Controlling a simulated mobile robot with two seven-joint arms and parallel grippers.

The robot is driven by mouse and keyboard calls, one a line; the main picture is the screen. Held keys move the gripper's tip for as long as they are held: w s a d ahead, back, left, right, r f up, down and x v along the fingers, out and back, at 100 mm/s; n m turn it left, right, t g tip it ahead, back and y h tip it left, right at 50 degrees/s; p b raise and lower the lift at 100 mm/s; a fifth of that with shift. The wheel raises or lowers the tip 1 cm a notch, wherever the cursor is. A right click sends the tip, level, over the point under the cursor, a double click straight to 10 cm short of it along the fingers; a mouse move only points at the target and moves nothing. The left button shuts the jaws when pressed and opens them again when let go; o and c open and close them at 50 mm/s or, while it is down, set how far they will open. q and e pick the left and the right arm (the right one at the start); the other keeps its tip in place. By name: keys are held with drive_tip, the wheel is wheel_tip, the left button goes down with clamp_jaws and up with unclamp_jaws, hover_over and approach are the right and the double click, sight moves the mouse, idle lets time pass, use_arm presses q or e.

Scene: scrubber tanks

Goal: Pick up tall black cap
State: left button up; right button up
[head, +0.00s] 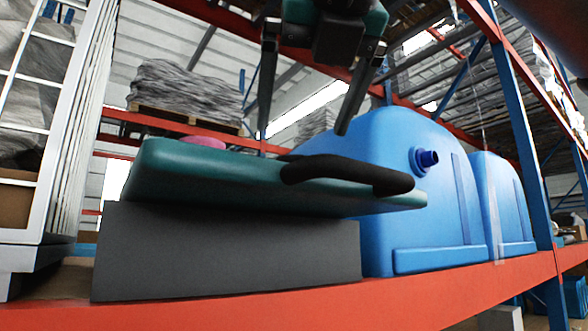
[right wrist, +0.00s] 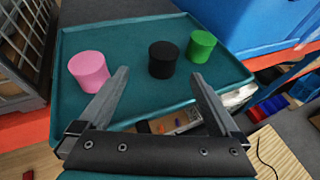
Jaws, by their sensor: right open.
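In the right wrist view, the black cap (right wrist: 163,61) stands upright on a teal tray (right wrist: 75,50), between a pink cap (right wrist: 89,69) and a green cap (right wrist: 201,46). My right gripper (right wrist: 158,75) is open and empty there, with the black cap showing between and just beyond its fingertips. In the head view, the right gripper (head: 303,132) points down above the tray (head: 200,170). A bit of the pink cap (head: 204,141) shows over the tray's rim; the black and green caps cannot be seen there. My left gripper is not in view.
A black curved handle (head: 345,172) is on the tray's near edge. The tray rests on a grey box (head: 230,250) on an orange shelf beam (head: 300,307). A blue tank (head: 400,200) stands close on the right, and a white cage (head: 50,130) on the left.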

sight(299, 156)
drive_tip(key=x, duration=0.4)
drive_tip(key=shift+p, duration=0.35)
drive_tip(key=shift+w, duration=0.35)
drive_tip(key=x, duration=0.1)
drive_tip(key=p+x, duration=0.1)
drive_tip(key=x, duration=0.1)
drive_tip(key=shift+w+d+f+p, duration=0.1)
drive_tip(key=shift+w+d+p, duration=0.15)
drive_tip(key=shift+w+p, duration=0.15)
drive_tip(key=shift+w+a+f, duration=0.1)
drive_tip(key=shift+w+f, duration=0.05)
drive_tip(key=shift+w, duration=0.1)
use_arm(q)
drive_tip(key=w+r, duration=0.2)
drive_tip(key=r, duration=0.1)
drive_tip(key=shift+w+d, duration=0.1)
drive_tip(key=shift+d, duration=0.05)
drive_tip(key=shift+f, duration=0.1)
use_arm(e)
drive_tip(key=shift+c, duration=0.2)
drive_tip(key=c, duration=1.4)
